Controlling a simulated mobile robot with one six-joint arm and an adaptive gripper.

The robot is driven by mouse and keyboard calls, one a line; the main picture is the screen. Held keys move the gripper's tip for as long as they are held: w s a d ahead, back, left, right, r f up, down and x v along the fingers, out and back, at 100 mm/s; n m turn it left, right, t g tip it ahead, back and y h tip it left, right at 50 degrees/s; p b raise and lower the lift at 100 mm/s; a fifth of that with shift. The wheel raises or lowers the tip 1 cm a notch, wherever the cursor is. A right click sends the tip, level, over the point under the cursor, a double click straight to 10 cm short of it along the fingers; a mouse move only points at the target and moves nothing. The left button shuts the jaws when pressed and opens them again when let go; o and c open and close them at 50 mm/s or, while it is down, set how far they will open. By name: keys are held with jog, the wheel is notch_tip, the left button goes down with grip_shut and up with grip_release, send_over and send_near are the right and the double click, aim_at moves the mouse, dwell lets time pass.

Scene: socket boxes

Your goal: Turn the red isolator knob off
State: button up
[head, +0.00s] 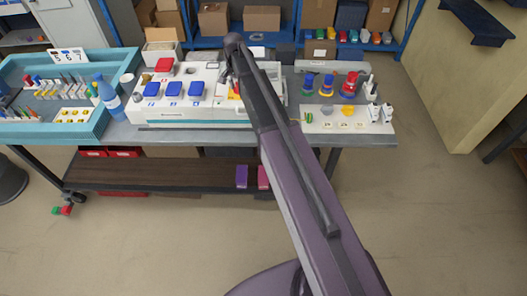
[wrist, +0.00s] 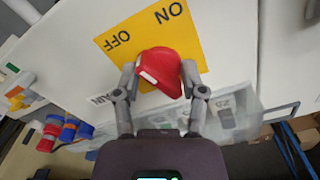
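The red isolator knob (wrist: 163,68) sits on a yellow plate (wrist: 112,50) marked ON and OFF, on a white panel in the wrist view. The lettering appears upside down. A white mark on the knob shows at its lower left. The fingers of my gripper (wrist: 159,72) stand on either side of the knob, very close to it; I cannot tell whether both touch it.
The white unit (head: 185,109) holds blue and red covers. To its right stand red and blue plugs (head: 350,83) and a white board (head: 350,117). A blue bottle (head: 109,97) and a teal tray (head: 62,137) are at the left.

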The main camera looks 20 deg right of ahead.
aim_at(237, 86)
jog(key=m, duration=0.3)
jog(key=shift+a+m, duration=0.1)
jog(key=shift+m, duration=0.3)
jog(key=shift+r, duration=0.25)
notch_tip(237, 86, up, 14)
jog(key=p, duration=1.4)
jog(key=s+f+n+b, duration=0.6)
jog(key=s+f+b, duration=0.3)
jog(key=s, duration=0.5)
jog(key=s+f+n+b, duration=0.6)
jog(key=s+f+b, duration=0.2)
jog(key=s, duration=0.6)
jog(key=shift+s+d+f+b, duration=0.35)
jog(key=shift+s+f+b, duration=0.05)
jog(key=shift+f, duration=0.2)
